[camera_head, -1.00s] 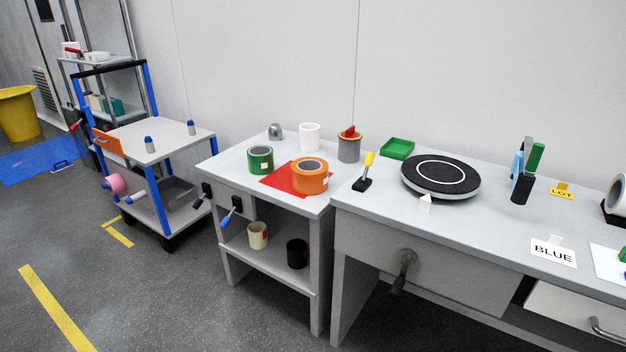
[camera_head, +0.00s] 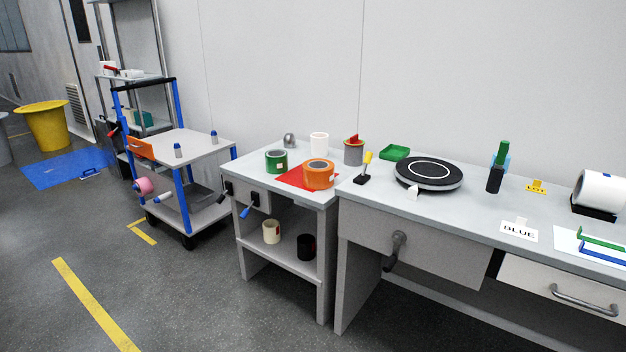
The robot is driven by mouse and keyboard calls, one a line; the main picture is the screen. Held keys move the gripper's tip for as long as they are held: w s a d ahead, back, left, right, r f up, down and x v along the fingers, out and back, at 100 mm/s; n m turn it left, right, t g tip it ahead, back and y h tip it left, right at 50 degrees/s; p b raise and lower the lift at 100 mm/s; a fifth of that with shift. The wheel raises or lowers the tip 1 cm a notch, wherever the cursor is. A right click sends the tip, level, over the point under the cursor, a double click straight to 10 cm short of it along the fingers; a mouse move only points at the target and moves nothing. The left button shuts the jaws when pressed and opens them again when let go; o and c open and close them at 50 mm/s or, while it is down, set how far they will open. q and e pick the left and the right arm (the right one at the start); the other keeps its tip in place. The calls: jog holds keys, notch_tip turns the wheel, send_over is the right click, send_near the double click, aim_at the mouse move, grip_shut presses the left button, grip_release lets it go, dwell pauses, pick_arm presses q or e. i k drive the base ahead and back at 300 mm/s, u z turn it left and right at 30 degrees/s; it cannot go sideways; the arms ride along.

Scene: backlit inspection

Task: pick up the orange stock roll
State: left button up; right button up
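The orange stock roll (camera_head: 319,175) stands on the light grey side table, at the right edge of a red sheet (camera_head: 292,177). A small white label shows on its side. A green roll (camera_head: 276,161) stands to its left, partly over the red sheet's back edge. A white roll (camera_head: 319,144) stands behind it. Neither of my grippers is in the picture.
A grey cup with red contents (camera_head: 353,152), a yellow-handled tool (camera_head: 364,169) and a black turntable (camera_head: 428,174) lie to the right. A cart (camera_head: 190,147) stands left. Cream (camera_head: 271,231) and black (camera_head: 306,247) rolls sit on the shelf below. Open floor lies front left.

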aim_at(317, 173)
jog(key=u, duration=0.75)
jog(key=i, duration=1.05)
jog(key=u, duration=0.3)
jog(key=i, duration=1.05)
jog(key=z, duration=0.55)
